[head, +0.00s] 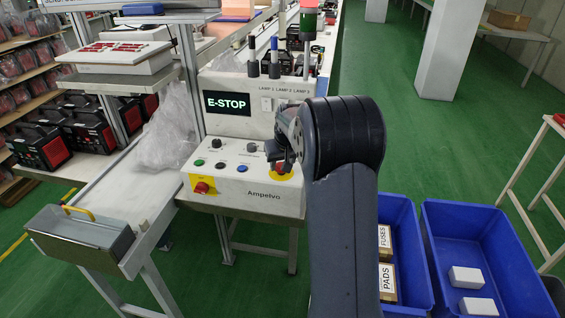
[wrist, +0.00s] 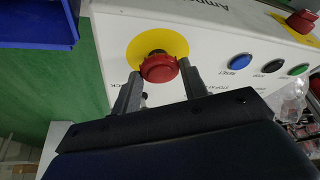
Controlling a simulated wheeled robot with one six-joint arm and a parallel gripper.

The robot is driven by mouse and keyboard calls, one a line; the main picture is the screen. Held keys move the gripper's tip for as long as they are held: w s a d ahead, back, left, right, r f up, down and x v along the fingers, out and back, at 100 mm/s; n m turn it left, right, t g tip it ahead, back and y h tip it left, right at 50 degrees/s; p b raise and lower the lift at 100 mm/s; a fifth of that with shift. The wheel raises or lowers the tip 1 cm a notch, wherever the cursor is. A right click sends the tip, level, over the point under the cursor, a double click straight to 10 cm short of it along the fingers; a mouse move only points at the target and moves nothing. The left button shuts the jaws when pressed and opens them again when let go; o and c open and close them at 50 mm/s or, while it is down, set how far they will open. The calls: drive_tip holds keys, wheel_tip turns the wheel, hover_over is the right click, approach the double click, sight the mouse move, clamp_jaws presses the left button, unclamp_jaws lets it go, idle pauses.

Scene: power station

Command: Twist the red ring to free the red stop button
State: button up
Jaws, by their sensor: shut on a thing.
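The white control box (head: 262,195) carries a red stop button on a yellow disc at its right end, mostly behind my gripper in the head view. In the wrist view the red ring of this button (wrist: 159,69) sits on its yellow disc (wrist: 172,42), between my two fingers. My gripper (wrist: 160,80) is shut on the ring, one finger at each side. In the head view my gripper (head: 286,158) is at the box's right end. The box's display (head: 227,103) reads E-STOP.
A second red knob (head: 202,187) on a yellow patch is at the box's lower left. Several small buttons and a black knob (head: 216,143) lie between. Blue bins (head: 455,215) stand at the right. Clear plastic (head: 168,130) lies left of the box.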

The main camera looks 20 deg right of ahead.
drive_tip(key=shift+a+m+g+h, duration=0.2)
drive_tip(key=shift+m+h, duration=0.35)
drive_tip(key=shift+m, duration=0.95)
drive_tip(key=shift+a+m+g+h, duration=0.1)
drive_tip(key=shift+m+g+h, duration=0.35)
drive_tip(key=shift+m, duration=1.05)
drive_tip(key=o, duration=1)
drive_tip(key=shift+w, duration=0.1)
drive_tip(key=shift+r, duration=0.1)
drive_tip(key=v, duration=1)
drive_tip(key=shift+s+a+r, duration=0.15)
drive_tip(key=shift+s+r, duration=0.05)
drive_tip(key=shift+s, duration=0.05)
